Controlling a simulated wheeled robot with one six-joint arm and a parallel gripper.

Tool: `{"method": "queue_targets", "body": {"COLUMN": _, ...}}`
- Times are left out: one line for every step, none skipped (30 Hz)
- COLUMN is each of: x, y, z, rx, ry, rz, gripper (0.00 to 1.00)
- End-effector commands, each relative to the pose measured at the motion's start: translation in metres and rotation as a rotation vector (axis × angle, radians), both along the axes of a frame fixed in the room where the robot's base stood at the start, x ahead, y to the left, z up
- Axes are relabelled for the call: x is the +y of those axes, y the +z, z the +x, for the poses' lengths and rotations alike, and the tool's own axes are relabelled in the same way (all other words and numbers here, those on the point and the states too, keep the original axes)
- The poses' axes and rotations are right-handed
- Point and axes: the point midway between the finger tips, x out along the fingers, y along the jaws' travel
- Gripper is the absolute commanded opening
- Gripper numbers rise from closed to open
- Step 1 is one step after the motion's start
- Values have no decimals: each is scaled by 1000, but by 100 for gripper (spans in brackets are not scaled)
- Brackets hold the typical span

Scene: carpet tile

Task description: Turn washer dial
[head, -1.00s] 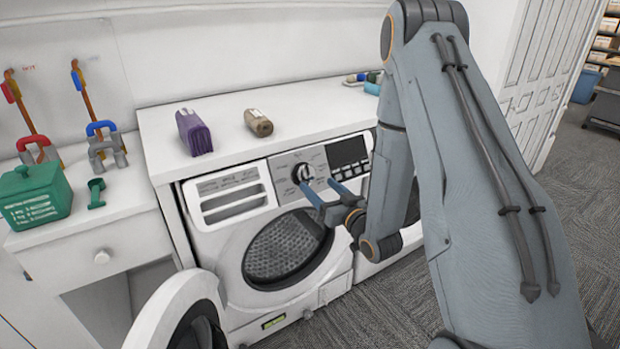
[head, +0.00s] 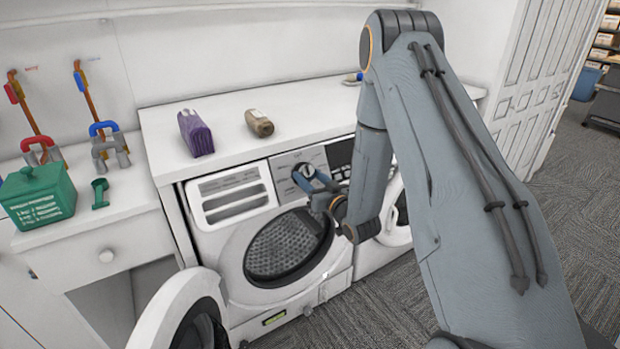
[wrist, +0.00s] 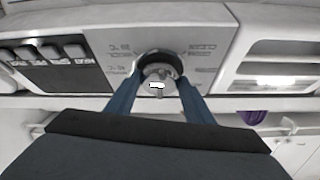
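The washer dial (wrist: 158,84) is a round silver knob with a dark ring on the grey control panel. In the head view the dial (head: 305,171) is partly covered by my gripper (head: 309,180). In the wrist view, the two blue fingers of my gripper (wrist: 160,82) stand apart, one on each side of the dial, with their tips at its ring. I cannot tell whether they touch it. The washer (head: 235,250) is white, and its round door (head: 170,310) hangs open at the lower left.
A purple carton (head: 195,134) and a brown bottle (head: 259,123) lie on the white counter (head: 310,110) above. A second machine's open door (head: 398,215) shows behind my arm. Grey carpet (head: 400,295) is clear at the front.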

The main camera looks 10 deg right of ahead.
Motion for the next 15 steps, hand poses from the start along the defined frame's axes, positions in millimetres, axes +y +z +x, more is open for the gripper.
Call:
{"method": "queue_targets", "body": {"x": 0, "y": 0, "z": 0, "rx": 0, "ry": -1, "rz": 0, "gripper": 26}}
{"method": "queue_targets", "body": {"x": 0, "y": 0, "z": 0, "rx": 0, "ry": -1, "rz": 0, "gripper": 25}}
{"method": "queue_targets", "body": {"x": 0, "y": 0, "z": 0, "rx": 0, "ry": -1, "rz": 0, "gripper": 25}}
{"method": "queue_targets", "body": {"x": 0, "y": 0, "z": 0, "rx": 0, "ry": -1, "rz": 1, "gripper": 25}}
{"method": "queue_targets", "body": {"x": 0, "y": 0, "z": 0, "rx": 1, "ry": -2, "rz": 2, "gripper": 25}}
{"method": "queue_targets", "body": {"x": 0, "y": 0, "z": 0, "rx": 2, "ry": -3, "rz": 5, "gripper": 25}}
{"method": "queue_targets", "body": {"x": 0, "y": 0, "z": 0, "rx": 3, "ry": -5, "rz": 7, "gripper": 25}}
{"method": "queue_targets", "body": {"x": 0, "y": 0, "z": 0, "rx": 4, "ry": -7, "rz": 11, "gripper": 25}}
{"method": "queue_targets", "body": {"x": 0, "y": 0, "z": 0, "rx": 6, "ry": -11, "rz": 19, "gripper": 25}}
{"method": "queue_targets", "body": {"x": 1, "y": 0, "z": 0, "rx": 9, "ry": -15, "rz": 26, "gripper": 25}}
{"method": "queue_targets", "body": {"x": 1, "y": 0, "z": 0, "rx": 12, "ry": -20, "rz": 36, "gripper": 25}}
{"method": "queue_targets", "body": {"x": 1, "y": 0, "z": 0, "rx": 16, "ry": -26, "rz": 48, "gripper": 25}}
{"method": "queue_targets", "body": {"x": 1, "y": 0, "z": -1, "rx": 20, "ry": -33, "rz": 61, "gripper": 25}}
{"method": "queue_targets", "body": {"x": 2, "y": 0, "z": -1, "rx": 25, "ry": -40, "rz": 75, "gripper": 25}}
{"method": "queue_targets", "body": {"x": 2, "y": 0, "z": -1, "rx": 31, "ry": -50, "rz": 94, "gripper": 25}}
